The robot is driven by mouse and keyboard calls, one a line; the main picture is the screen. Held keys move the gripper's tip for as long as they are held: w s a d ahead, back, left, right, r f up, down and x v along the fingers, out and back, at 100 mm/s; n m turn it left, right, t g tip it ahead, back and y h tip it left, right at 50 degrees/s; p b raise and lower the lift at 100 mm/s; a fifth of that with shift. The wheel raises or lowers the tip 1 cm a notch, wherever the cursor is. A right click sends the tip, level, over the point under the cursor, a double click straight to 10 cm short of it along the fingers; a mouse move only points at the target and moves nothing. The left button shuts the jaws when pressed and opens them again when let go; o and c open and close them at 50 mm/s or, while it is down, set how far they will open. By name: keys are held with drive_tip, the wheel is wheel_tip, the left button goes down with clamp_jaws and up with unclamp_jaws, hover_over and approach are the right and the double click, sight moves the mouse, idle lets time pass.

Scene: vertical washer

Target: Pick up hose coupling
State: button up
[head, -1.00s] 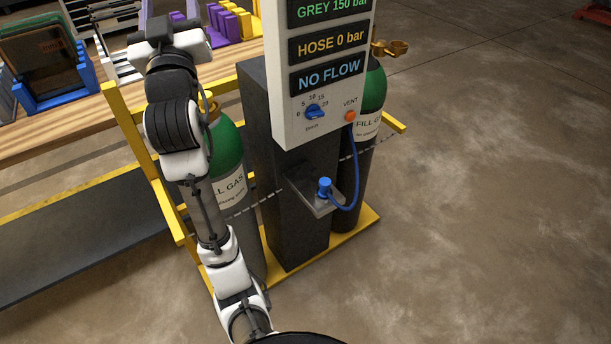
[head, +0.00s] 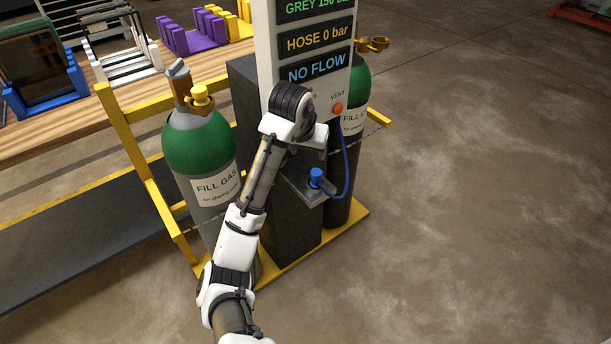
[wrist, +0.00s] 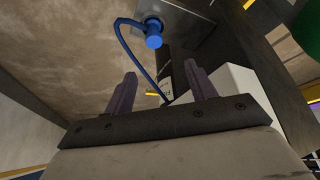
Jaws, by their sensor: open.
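The hose coupling (head: 316,178) is a blue knob-like fitting standing upright on a small grey shelf (head: 303,194) on the dark column. A blue hose (head: 350,165) runs from it up to the panel. In the wrist view the coupling (wrist: 153,36) shows beyond the fingers, near the top centre, with its hose (wrist: 132,58) curving to the left of it. My gripper (wrist: 158,88) is open and empty, its two purple-grey fingers apart and short of the coupling. In the head view my arm is in front of the panel, and the gripper itself is not clearly visible.
The panel (head: 320,42) reads HOSE 0 bar and NO FLOW, with an orange vent button (head: 338,108). Green-topped gas cylinders (head: 200,145) stand on both sides of the dark column (head: 290,222) in a yellow frame (head: 112,120). The floor to the right is clear.

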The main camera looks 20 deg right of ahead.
sight(316, 173)
drive_tip(key=shift+g+y, duration=0.3)
drive_tip(key=b+x, duration=0.1)
drive_tip(key=x, duration=0.1)
drive_tip(key=b+x, duration=0.1)
drive_tip(key=x, duration=0.2)
drive_tip(key=b+x, duration=0.1)
drive_tip(key=x, duration=0.1)
drive_tip(key=shift+s+d+f, duration=0.1)
drive_tip(key=shift+s+f, duration=0.2)
drive_tip(key=shift+f, duration=0.05)
drive_tip(key=shift+d+p+x, duration=0.15)
drive_tip(key=shift+p+x, duration=0.2)
drive_tip(key=shift+x, duration=1.3)
drive_tip(key=shift+d+p+x, duration=0.15)
drive_tip(key=shift+p+x, duration=0.15)
drive_tip(key=shift+x, duration=1.3)
drive_tip(key=c, duration=1.1)
drive_tip(key=shift+r, duration=0.1)
